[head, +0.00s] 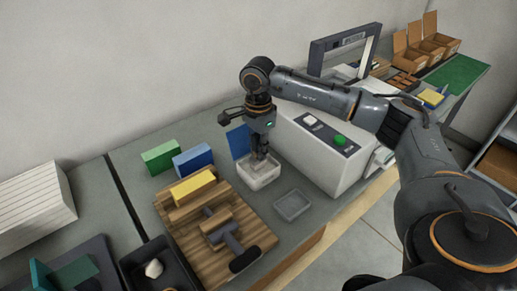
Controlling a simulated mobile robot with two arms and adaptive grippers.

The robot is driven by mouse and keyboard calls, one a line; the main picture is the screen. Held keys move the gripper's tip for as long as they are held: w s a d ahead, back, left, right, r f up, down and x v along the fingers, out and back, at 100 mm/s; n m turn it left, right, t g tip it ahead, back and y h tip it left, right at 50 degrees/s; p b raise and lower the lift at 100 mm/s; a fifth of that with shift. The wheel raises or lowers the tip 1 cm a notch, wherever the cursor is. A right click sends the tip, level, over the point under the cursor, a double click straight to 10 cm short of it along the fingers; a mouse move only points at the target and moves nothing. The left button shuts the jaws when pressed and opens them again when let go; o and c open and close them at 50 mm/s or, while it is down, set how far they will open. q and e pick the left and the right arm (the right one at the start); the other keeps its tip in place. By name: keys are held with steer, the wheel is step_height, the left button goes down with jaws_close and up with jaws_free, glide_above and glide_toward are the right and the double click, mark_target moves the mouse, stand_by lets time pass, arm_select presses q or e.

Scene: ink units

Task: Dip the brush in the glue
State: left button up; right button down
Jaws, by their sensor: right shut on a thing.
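My right gripper (260,144) points down over a whitish square tub (258,182), which looks like the glue container, on the grey bench. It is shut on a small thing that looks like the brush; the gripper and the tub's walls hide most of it. Its lower end reaches down into the tub's opening, but I cannot tell whether it touches the glue. My left gripper is not in view.
A wooden board (184,240) with a yellow block (194,186) lies left of the tub. Green (160,157) and blue (193,160) blocks stand behind it. A shallow grey tray (292,205) and a white machine (318,150) with a green button are to the right.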

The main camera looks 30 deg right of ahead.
steer(key=shift+r+p, duration=1.6)
steer(key=shift+r, duration=1.45)
